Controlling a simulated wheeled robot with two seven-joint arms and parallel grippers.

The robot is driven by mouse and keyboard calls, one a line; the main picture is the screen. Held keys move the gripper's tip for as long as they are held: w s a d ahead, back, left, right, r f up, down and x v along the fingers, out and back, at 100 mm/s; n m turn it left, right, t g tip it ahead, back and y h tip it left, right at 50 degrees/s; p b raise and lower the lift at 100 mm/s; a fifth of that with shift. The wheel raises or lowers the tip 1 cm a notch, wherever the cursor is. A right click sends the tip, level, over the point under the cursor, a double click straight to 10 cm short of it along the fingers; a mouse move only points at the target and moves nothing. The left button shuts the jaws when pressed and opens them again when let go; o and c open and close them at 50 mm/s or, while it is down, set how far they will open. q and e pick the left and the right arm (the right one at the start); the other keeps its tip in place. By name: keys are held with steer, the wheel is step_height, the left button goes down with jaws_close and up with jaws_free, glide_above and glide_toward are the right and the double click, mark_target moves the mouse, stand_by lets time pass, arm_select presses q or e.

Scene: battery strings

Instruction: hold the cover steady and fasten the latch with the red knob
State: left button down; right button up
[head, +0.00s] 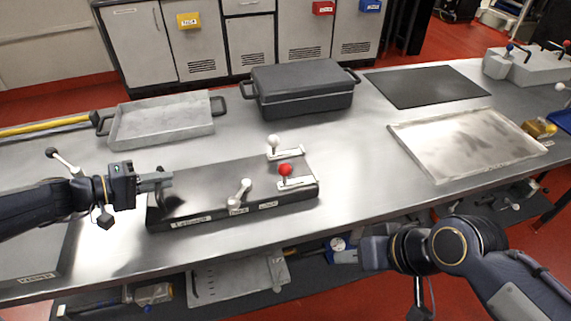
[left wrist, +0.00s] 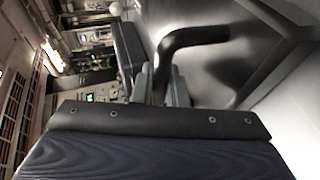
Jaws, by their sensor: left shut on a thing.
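The dark cover (head: 205,187) lies on the steel table near its front edge, with a small label on its front. The red knob (head: 286,170) tops a pale latch lever at the cover's right end. A white-knobbed latch (head: 273,142) sits behind it, and another pale lever (head: 240,192) stands at the front edge. My left gripper (head: 164,180) is shut on the cover's black handle, whose bent bar (left wrist: 190,38) runs between the fingers in the left wrist view. My right gripper (head: 350,252) is in front of the table edge, apart from the cover; its finger gap is unclear.
A grey tray (head: 113,134) and a dark lidded case (head: 305,105) stand behind the cover. A shallow metal tray (head: 410,145) lies to the right, with a black mat (head: 427,88) behind it. The table between the cover and the shallow tray is clear.

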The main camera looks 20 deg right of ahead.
steer(key=shift+f+b, duration=0.55)
stand_by(1.2)
steer(key=shift+o, duration=1.4)
steer(key=shift+r, duration=0.15)
step_height(320, 180, up, 12)
steer(key=f+n+g+h, duration=0.1)
steer(key=n+g+h, duration=0.1)
steer(key=n+g, duration=0.3)
glide_above(287, 165)
steer(key=d, duration=0.2)
steer(key=m+g, duration=0.1)
steer(key=f, duration=0.3)
steer(key=a+f, duration=0.1)
steer(key=f, duration=0.3)
steer(key=a+f, duration=0.1)
steer(key=f, duration=0.2)
steer(key=shift+a+f, duration=0.2)
steer(key=shift+f, duration=0.15)
steer(key=shift+c, duration=0.4)
jaws_close()
